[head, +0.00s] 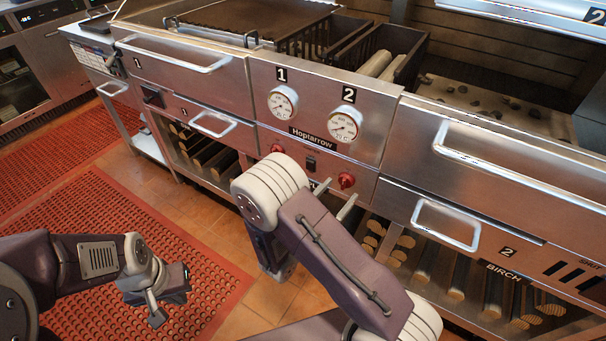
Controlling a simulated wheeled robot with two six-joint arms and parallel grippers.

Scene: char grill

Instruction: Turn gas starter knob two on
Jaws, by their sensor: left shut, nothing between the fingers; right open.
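The right red knob (347,180), below gauge 2 (345,126), sits on the steel front panel of the grill (372,160). Another red knob (278,149) is below gauge 1 (283,103), just above my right wrist. I cannot tell whether a finger touches the panel. My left gripper (155,309) is shut and empty, low at the left over the red mat, far from the knobs.
A black switch (311,163) sits between the knobs. Drawer handles stick out at left (208,124) and right (446,224). Below are log shelves (470,275). Red perforated mats (90,205) cover floor at left; the space above the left gripper is clear.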

